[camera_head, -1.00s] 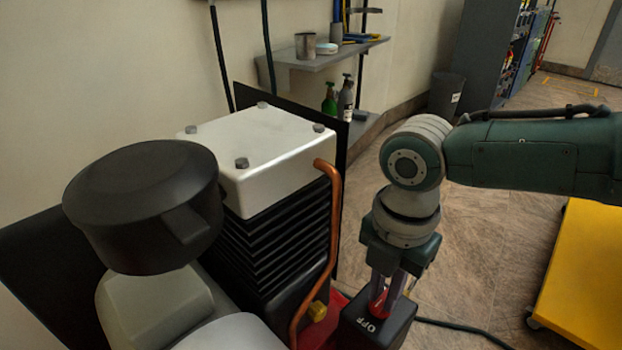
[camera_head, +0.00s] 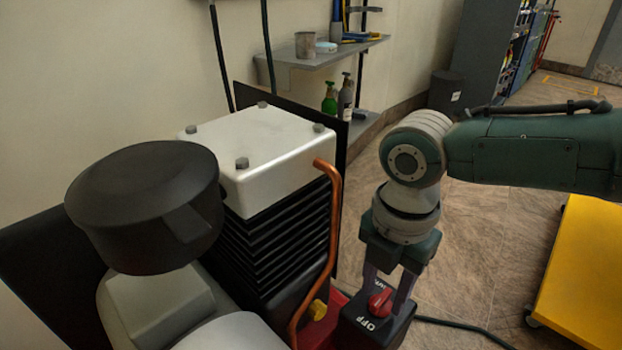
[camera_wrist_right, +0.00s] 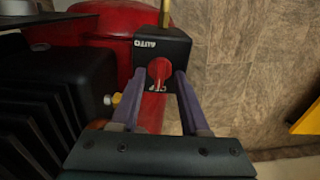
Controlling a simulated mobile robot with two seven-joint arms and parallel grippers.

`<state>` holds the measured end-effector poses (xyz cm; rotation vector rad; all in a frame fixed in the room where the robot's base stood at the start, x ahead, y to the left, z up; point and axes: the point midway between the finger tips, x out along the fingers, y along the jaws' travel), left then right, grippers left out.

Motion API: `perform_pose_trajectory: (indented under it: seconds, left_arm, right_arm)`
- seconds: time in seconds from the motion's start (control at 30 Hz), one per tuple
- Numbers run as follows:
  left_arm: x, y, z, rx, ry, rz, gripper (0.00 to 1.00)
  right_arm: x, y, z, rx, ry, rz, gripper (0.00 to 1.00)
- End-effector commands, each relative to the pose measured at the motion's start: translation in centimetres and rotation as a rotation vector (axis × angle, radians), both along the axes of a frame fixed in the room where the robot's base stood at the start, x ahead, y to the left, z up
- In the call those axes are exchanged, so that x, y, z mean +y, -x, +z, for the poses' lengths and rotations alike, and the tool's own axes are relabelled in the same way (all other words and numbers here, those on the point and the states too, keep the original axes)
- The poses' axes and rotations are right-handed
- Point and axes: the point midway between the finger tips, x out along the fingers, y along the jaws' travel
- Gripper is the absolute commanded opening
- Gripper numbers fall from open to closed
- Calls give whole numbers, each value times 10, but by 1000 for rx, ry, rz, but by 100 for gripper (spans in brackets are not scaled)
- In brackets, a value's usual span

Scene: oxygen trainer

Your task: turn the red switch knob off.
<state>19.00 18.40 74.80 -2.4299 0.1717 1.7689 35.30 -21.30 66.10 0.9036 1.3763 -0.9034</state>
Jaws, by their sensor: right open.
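The red switch knob (camera_head: 380,301) is on top of a black switch box (camera_head: 352,327) with a white OFF label on the side nearer the head camera. In the right wrist view the red knob (camera_wrist_right: 159,72) lies roughly along the line between AUTO and OFF, its narrow end over the OFF lettering. My right gripper (camera_head: 388,294) points down over the box, open, with one finger on each side of the knob. Gaps show between the fingers and the knob in the wrist view. My left gripper is not in view.
A compressor with a black ribbed block, white top (camera_head: 262,150) and copper pipe (camera_head: 332,220) stands left of the box. A round black housing (camera_head: 140,200) is further left. A yellow platform (camera_head: 585,270) is at right. A dark cable crosses the floor.

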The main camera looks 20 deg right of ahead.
Motion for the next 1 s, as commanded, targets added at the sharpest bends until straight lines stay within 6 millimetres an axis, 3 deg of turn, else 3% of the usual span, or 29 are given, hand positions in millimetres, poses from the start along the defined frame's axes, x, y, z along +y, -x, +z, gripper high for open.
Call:
perform_pose_trajectory:
  seconds: [0.3,0.5,1.0]
  left_arm:
    - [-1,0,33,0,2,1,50]
    - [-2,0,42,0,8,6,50]
    - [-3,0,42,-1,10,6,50]
  right_arm:
    - [0,-1,65,-4,-2,0,45]
    - [0,-1,91,-3,-1,0,45]
    - [0,0,95,-1,0,0,45]
